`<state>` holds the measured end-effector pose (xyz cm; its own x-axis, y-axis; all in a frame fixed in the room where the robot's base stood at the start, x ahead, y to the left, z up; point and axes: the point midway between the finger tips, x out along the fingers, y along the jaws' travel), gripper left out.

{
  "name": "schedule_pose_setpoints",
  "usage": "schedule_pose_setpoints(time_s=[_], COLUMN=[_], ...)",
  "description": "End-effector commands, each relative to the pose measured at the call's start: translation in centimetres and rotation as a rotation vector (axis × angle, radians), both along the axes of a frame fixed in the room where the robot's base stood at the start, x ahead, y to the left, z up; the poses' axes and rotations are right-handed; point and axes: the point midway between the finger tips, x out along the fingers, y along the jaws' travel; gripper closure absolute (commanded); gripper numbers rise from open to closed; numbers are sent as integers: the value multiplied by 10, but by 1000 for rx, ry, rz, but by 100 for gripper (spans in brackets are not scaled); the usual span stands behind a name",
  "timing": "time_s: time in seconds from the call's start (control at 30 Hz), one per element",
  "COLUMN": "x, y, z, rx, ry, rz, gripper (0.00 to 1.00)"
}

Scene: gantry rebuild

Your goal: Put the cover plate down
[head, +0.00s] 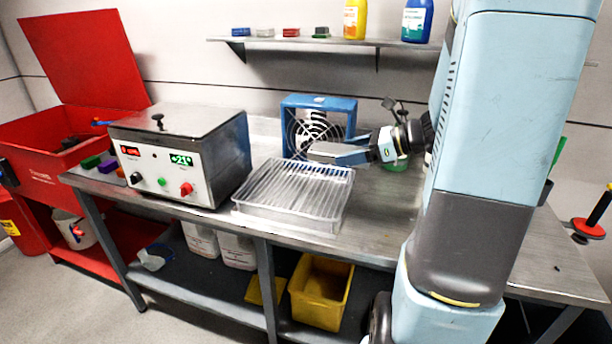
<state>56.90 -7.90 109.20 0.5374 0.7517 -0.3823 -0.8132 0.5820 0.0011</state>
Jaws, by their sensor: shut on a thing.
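My gripper (340,157) reaches in from the right, over the bench behind the wire tray. Its blue fingers point left and are shut on a small flat grey piece, which looks like the cover plate (323,147). The plate is held up in front of the blue-framed fan (290,128) and hides part of it. The fingers partly cover the plate, so its full outline is unclear. I cannot tell how high it is above the bench or the tray.
A wire tray (241,207) stands on the steel bench (385,205) near the front edge. A control box (200,178) is to its left. A shelf (285,42) with bottles hangs behind. My arm hides much of the right side. A red parts washer (85,60) is at far left.

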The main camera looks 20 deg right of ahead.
Motion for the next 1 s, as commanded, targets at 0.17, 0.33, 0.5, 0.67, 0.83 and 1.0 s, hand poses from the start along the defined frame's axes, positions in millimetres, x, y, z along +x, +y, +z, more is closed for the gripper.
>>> schedule_pose_setpoints(time_s=[0.17, 0.33, 0.5, 0.67, 0.83, 1.0], x=[28, 58, 83, 99, 113, 119], y=[6, 13, 21, 26, 30, 32], z=[-13, -27, -44, -64, -81, -88], rx=[2, 2, 2, 3, 1, 1], ry=[1, 1, 2, 2, 0, -2], rz=[-6, -9, -12, -11, -12, -12], gripper=[85, 85, 85, 85, 85, 85])
